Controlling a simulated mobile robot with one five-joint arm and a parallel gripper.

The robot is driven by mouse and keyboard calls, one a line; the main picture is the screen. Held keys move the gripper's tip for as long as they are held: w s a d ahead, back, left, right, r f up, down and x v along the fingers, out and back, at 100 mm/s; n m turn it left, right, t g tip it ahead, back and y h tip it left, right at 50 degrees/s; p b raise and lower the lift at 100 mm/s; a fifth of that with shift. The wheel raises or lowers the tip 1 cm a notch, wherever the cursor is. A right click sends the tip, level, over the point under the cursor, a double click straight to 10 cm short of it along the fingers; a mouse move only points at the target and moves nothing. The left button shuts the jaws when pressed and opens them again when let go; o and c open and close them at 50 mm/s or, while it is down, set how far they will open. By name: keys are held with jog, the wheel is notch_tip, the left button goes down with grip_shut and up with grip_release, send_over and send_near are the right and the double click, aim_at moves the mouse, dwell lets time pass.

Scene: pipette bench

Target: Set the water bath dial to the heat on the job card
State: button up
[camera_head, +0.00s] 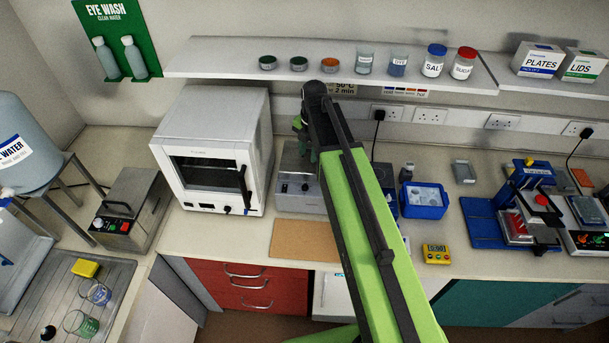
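A grey metal unit with a dark dial on its front, which looks like the water bath (297,204), stands on the bench right of the white oven. Its dial (305,187) is small, and its setting cannot be read. My arm hides the unit's right part. The job card (343,89) hangs under the shelf, partly behind my arm; it reads "50°C" and "2 min". My gripper (306,150) is over the back of the unit, above and behind the dial. Its fingers are small and dark, partly hidden by my wrist, so their opening is unclear.
The white oven (212,110) stands close on the left. A brown board (303,240) lies in front of the unit. A blue tub (423,213) and yellow timer (436,254) are right of my arm. The shelf (430,79) with jars overhangs the back.

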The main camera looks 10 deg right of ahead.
aim_at(305, 184)
jog(key=f+b, duration=1.1)
jog(key=f, duration=0.1)
jog(key=w+a+f+b, duration=0.1)
jog(key=f+b, duration=0.4)
jog(key=b, duration=0.1)
jog(key=shift+f+b, duration=0.3)
jog(key=shift+f, duration=0.1)
jog(key=shift+d+r, duration=0.1)
jog(key=shift+r, duration=0.05)
jog(key=shift+c, duration=0.2)
grip_shut()
